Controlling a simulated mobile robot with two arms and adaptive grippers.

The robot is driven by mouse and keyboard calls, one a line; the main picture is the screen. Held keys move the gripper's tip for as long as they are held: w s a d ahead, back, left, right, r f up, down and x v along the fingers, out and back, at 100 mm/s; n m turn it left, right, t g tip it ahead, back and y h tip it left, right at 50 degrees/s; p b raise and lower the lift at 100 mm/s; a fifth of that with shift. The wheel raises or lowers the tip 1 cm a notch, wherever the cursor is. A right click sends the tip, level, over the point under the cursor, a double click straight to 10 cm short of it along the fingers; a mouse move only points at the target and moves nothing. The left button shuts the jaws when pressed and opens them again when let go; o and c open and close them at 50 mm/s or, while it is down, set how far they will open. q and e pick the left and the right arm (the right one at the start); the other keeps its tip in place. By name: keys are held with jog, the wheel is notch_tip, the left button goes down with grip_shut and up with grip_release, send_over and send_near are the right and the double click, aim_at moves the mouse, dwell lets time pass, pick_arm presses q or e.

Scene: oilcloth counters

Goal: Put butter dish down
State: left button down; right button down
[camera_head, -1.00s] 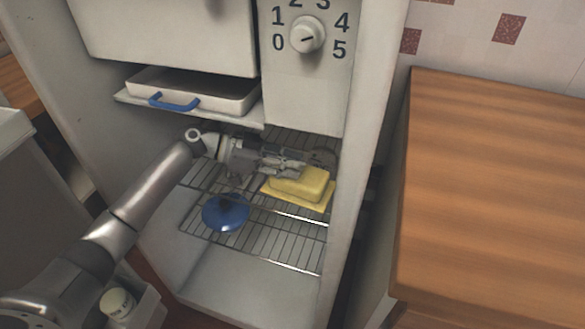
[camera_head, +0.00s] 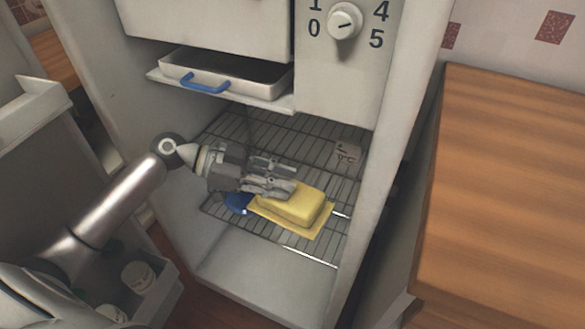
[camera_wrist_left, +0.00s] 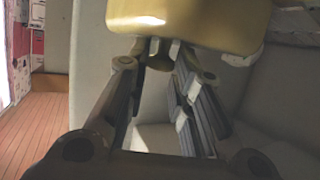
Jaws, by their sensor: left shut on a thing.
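The butter dish (camera_head: 297,207) is yellow, with a block-shaped lid on a flat base, and is inside the fridge. My left gripper (camera_head: 285,188) reaches in from the left and is shut on it. In the left wrist view the dish (camera_wrist_left: 190,22) fills the top, with the fingertips of my left gripper (camera_wrist_left: 165,48) close together at its near edge. In the head view the dish overlaps the front of a wire shelf (camera_head: 245,130); I cannot tell whether it touches a shelf. My right gripper is not in view.
A blue object (camera_head: 238,203) is mostly hidden behind my gripper and the dish. Above is a white tray with a blue handle (camera_head: 205,84). The fridge wall (camera_head: 385,150) stands close on the right, beside a wooden counter (camera_head: 505,190). The rear wire shelf has bare room.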

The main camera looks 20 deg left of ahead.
aim_at(262, 197)
pick_arm(q)
jog(key=s, duration=0.1)
jog(key=s+a, duration=0.1)
jog(key=s, duration=0.1)
jog(key=shift+s+a+r, duration=0.1)
jog(key=shift+s+a, duration=0.1)
jog(key=shift+s, duration=0.8)
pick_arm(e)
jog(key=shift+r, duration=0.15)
